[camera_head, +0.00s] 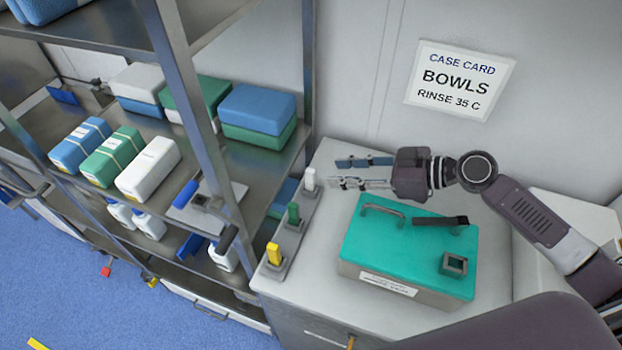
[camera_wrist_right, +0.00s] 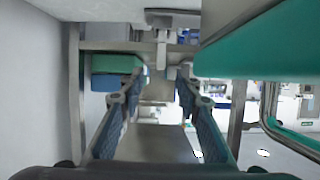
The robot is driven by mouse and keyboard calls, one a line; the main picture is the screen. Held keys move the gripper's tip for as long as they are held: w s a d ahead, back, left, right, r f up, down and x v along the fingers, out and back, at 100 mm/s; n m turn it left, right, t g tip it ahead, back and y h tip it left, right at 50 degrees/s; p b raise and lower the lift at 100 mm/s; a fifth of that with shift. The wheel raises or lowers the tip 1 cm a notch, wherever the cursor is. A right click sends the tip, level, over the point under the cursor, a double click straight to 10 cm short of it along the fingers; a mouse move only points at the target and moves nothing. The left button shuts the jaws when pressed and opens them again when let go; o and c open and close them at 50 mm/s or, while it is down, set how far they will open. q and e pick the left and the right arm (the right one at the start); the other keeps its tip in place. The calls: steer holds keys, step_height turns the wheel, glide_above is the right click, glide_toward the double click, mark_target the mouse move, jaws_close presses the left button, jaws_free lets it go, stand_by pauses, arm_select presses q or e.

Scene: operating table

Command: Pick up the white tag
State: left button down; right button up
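The white tag (camera_head: 309,178) stands upright in a grey holder at the back of a row on the counter's left edge. A green tag (camera_head: 293,212) and a yellow tag (camera_head: 273,252) stand in similar holders nearer the front. My right gripper (camera_head: 342,173) is open and empty, pointing left, with its fingertips a little right of the white tag and apart from it. In the right wrist view, the open fingers (camera_wrist_right: 156,85) frame a pale upright piece that looks like the white tag (camera_wrist_right: 162,50). My left gripper is not in view.
A teal-lidded case (camera_head: 400,240) with handles sits on the counter just in front of the right gripper. A metal shelf rack (camera_head: 190,95) with wrapped packs stands left of the tags. The wall with a case card (camera_head: 460,80) is behind.

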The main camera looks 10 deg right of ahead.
mark_target(310, 182)
steer(key=shift+w+a+p, duration=0.3)
steer(key=shift+a+p, duration=0.2)
steer(key=shift+a, duration=0.3)
steer(key=p+x, duration=0.2)
steer(key=x, duration=0.2)
steer(key=shift+w+d+f+p, duration=0.1)
steer(key=shift+f+p, duration=0.1)
steer(key=shift+p, duration=0.1)
steer(key=shift+w+a+f, duration=0.1)
steer(key=shift+a+f, duration=0.15)
jaws_close()
